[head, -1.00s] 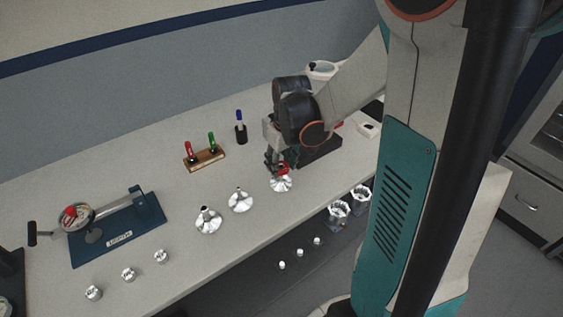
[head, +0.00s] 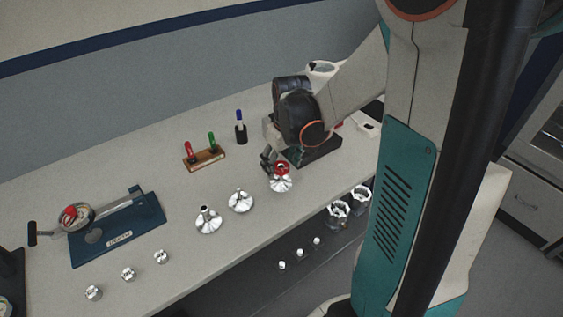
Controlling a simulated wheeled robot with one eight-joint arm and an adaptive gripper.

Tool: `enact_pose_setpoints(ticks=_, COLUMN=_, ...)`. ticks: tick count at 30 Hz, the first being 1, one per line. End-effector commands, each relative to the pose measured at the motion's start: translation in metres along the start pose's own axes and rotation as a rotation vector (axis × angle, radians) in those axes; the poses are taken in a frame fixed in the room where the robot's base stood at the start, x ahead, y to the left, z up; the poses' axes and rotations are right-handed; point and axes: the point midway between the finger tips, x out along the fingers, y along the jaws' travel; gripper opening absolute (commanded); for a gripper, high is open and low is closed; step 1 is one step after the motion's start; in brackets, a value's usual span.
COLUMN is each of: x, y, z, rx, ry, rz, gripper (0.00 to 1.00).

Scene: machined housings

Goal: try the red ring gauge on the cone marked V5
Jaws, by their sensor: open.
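The red ring gauge (head: 282,168) sits around the top of the rightmost shiny metal cone (head: 281,184), near the bench's front edge. Whether it lies level or snug is too small to tell. Two more cones stand to the left, a middle cone (head: 240,201) and a left cone (head: 208,221), both without a ring. No V5 marking is readable on any cone. My gripper (head: 267,163) is open, just left of and slightly above the ring, and appears apart from it.
A wooden block (head: 205,160) holds red and green handled gauges, with a blue-topped one in a black holder (head: 241,134) behind. A blue depth fixture (head: 120,232) stands left. Several small metal parts (head: 128,273) line the front edge. A dark block (head: 318,150) is beside my wrist.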

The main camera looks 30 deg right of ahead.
Motion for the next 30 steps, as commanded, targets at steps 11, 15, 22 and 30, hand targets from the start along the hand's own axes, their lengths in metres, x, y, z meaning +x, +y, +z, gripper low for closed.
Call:
enact_pose_setpoints(ticks=11, x=-0.040, y=0.000, z=0.000, rx=0.000, ry=0.000, rz=0.000, gripper=0.64)
enact_pose_setpoints(ticks=15, x=-0.059, y=0.000, z=0.000, rx=0.000, ry=0.000, rz=0.000, gripper=0.64)
enact_pose_setpoints(ticks=22, x=-0.074, y=0.000, z=0.000, rx=0.000, ry=0.000, rz=0.000, gripper=0.64)
enact_pose_setpoints(ticks=30, x=-0.082, y=-0.010, z=-0.002, rx=-0.035, ry=0.004, rz=0.012, gripper=0.64)
